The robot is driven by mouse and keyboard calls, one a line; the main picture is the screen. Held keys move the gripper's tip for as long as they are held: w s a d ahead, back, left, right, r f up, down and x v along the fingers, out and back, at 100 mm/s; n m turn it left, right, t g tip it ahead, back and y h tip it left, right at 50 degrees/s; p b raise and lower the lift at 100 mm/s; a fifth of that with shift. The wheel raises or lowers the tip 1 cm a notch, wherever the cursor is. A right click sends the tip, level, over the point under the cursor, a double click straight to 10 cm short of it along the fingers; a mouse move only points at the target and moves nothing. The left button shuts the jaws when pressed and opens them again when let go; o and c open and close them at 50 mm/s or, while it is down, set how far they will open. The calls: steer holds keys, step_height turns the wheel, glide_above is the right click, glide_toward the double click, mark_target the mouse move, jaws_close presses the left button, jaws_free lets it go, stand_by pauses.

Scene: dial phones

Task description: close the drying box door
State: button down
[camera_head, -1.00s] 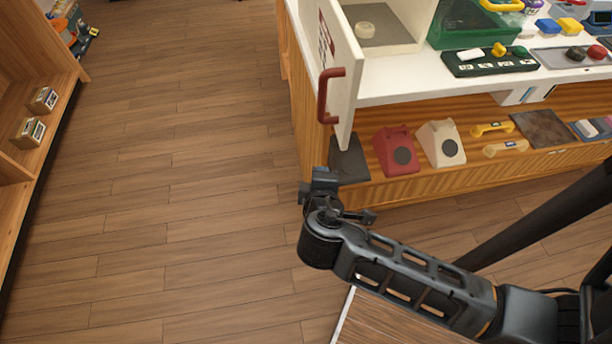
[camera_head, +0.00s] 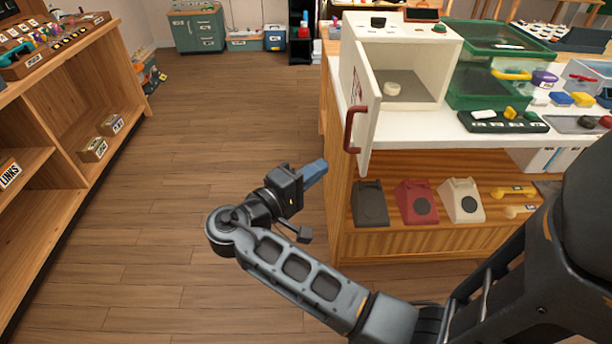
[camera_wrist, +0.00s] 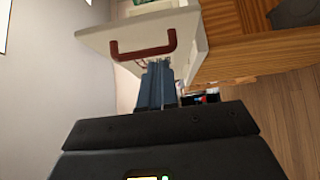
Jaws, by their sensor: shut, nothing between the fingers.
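The drying box (camera_head: 402,58) is a cream box with a grey floor on the white counter. Its door (camera_head: 361,95) stands wide open, swung out past the counter's front edge. The door carries a dark red bar handle (camera_head: 352,129). A small round pale item (camera_head: 391,89) lies inside the box. My gripper (camera_head: 316,171) has blue fingers, shut and empty, below and left of the door, apart from it in the head view. In the wrist view the door (camera_wrist: 188,33) and handle (camera_wrist: 143,50) lie just beyond my fingertips (camera_wrist: 158,66); whether they touch cannot be told.
A green bin (camera_head: 485,85) and a dark tray (camera_head: 502,122) stand right of the box. Dial phones (camera_head: 416,202) sit on the shelf below the counter. A wooden shelf unit (camera_head: 75,90) is on the left. The floor (camera_head: 200,130) between is clear.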

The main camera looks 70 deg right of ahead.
mark_target(363, 151)
steer(key=shift+s+d+p, duration=0.9)
steer(key=shift+s+d, duration=2.05)
steer(key=shift+s, duration=0.1)
